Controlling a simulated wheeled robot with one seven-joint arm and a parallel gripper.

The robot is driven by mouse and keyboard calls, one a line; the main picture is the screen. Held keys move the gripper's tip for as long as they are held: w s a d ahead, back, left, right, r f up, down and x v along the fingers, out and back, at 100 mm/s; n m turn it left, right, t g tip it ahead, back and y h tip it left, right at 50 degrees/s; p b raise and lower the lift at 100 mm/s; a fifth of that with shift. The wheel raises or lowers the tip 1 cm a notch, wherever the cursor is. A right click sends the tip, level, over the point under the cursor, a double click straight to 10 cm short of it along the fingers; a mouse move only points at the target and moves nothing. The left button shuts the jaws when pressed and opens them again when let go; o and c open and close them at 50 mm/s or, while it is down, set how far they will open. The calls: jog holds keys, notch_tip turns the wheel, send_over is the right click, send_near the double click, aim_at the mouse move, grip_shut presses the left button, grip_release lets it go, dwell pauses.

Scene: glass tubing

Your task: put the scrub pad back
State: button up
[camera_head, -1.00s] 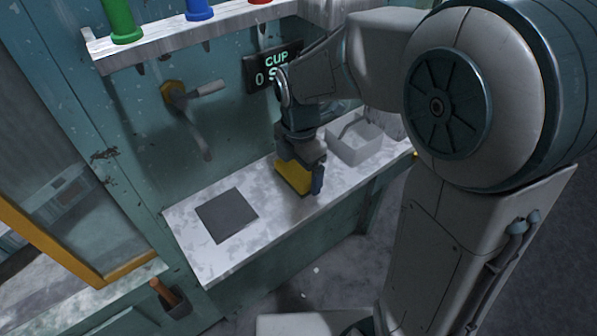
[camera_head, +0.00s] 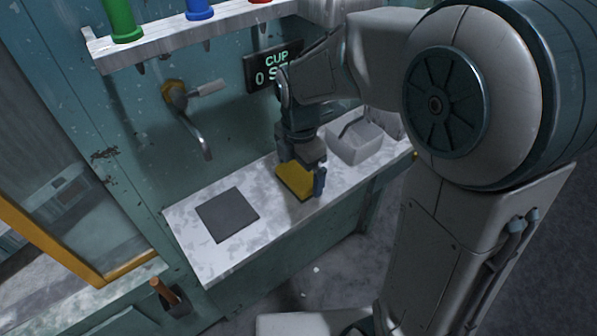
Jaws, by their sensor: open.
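The yellow scrub pad (camera_head: 294,181) lies on the pale counter (camera_head: 255,262), towards its front edge. My gripper (camera_head: 301,172) is open directly over the pad, pointing down. One finger shows at the pad's right side, and the other is partly hidden on the left. I cannot tell whether the fingers touch the pad. A dark square mat (camera_head: 227,215) lies bare on the counter, to the left of the pad.
A grey open box (camera_head: 356,148) stands on the counter just right of my gripper. A spout (camera_head: 198,138) with a handle juts from the wall. Above is a shelf (camera_head: 165,41) with green and blue tubes. The counter between mat and pad is clear.

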aim_at(300, 173)
notch_tip(300, 173, up, 6)
jog(key=shift+r, duration=0.1)
jog(key=shift+s, duration=0.1)
dwell(0.3)
